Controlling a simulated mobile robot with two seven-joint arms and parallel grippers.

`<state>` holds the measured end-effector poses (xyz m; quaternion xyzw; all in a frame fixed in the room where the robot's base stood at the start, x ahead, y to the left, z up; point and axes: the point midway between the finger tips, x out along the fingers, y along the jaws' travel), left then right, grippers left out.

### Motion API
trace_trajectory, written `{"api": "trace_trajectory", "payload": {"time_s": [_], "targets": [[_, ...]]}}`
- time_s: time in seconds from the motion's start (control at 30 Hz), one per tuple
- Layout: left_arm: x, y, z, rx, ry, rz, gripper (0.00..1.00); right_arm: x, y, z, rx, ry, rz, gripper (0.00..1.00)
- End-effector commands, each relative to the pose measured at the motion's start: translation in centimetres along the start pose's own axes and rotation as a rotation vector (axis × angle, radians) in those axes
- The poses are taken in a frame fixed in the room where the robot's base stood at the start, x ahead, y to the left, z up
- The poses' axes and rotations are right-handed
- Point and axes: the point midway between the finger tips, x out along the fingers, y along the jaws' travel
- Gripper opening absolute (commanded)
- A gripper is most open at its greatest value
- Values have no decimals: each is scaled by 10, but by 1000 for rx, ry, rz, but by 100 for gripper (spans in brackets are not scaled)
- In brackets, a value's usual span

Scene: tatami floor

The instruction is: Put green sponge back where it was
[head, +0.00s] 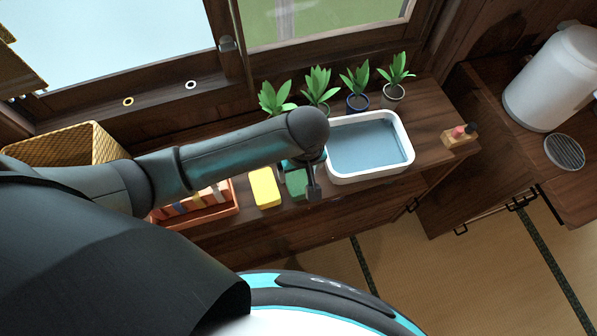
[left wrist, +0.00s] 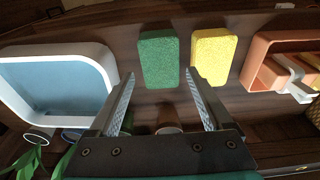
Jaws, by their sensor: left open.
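The green sponge (head: 296,184) lies on the wooden counter, between a yellow sponge and a white basin, partly hidden by my left gripper in the head view. In the left wrist view the green sponge (left wrist: 158,58) lies flat, just beyond the fingertips. My left gripper (head: 314,190) is open and empty above the counter. In the left wrist view its two fingers (left wrist: 159,76) are spread apart and do not visibly touch the sponge. My right gripper does not show.
The yellow sponge (head: 265,187) lies close beside the green one. The water-filled white basin (head: 408,150) stands to the right. An orange tray (head: 232,206) with several items is to the left. Potted plants (head: 357,84) line the back. A wicker basket (head: 75,146) stands far left.

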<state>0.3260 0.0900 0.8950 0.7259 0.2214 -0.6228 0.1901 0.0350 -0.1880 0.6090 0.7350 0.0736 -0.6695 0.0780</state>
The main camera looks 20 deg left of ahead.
Motion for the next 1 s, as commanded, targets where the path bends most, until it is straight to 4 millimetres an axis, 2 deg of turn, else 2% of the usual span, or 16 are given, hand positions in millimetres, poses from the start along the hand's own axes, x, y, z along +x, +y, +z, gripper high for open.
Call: {"api": "trace_trajectory", "payload": {"time_s": [0.03, 0.1, 0.33, 1.0], "targets": [[-14, 1, 0, 0, 0, 3, 83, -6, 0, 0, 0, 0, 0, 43], [-28, 0, 0, 0, -1, 2, 83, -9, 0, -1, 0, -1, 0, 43], [-55, 0, 0, -1, -1, 0, 83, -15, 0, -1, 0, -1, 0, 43], [-58, 0, 0, -1, -1, -1, 83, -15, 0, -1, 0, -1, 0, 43]]}}
